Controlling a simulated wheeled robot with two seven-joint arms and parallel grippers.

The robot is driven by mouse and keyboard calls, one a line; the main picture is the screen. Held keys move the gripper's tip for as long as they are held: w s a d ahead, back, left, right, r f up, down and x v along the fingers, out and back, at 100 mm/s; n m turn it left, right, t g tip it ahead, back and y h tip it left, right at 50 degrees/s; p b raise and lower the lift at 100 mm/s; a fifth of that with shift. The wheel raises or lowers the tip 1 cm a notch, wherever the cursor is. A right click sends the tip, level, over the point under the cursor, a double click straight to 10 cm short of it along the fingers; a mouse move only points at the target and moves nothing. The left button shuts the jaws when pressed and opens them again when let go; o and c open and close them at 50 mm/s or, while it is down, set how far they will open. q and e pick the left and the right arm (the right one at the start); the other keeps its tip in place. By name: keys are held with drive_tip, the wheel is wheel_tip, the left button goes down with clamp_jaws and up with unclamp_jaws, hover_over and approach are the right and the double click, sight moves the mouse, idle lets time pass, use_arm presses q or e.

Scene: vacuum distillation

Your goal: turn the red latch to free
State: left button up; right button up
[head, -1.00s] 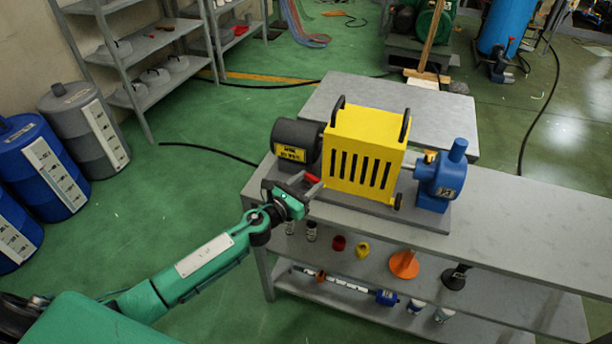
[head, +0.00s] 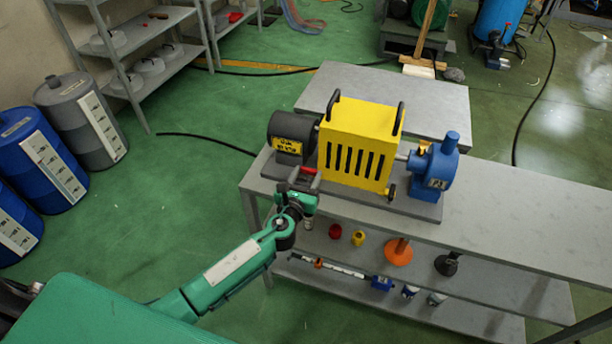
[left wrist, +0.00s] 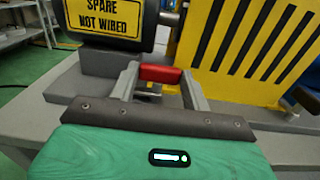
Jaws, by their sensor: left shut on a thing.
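The red latch (head: 307,170) is at the lower left edge of the yellow slotted guard (head: 358,143), beside the dark motor (head: 292,137). In the left wrist view the red latch (left wrist: 160,74) lies level, between the fingertips of my left gripper (left wrist: 160,84). My left gripper (head: 303,182) is shut on the red latch, reaching it from the front. The latch's mount is partly hidden behind the fingers. My right gripper is not in view.
A blue pump (head: 433,168) stands right of the guard on the same grey bench (head: 520,205). Small parts, including an orange cone (head: 398,252), sit on the shelf below. The bench's right part is clear. Drums (head: 82,118) stand at the left.

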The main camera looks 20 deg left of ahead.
use_arm(q)
drive_tip(key=o, duration=1)
drive_tip(key=shift+c, duration=0.2)
drive_tip(key=s+b, duration=0.1)
drive_tip(key=s, duration=1.2)
drive_tip(key=shift+s+a+b, duration=0.15)
drive_tip(key=shift+s+b, duration=0.25)
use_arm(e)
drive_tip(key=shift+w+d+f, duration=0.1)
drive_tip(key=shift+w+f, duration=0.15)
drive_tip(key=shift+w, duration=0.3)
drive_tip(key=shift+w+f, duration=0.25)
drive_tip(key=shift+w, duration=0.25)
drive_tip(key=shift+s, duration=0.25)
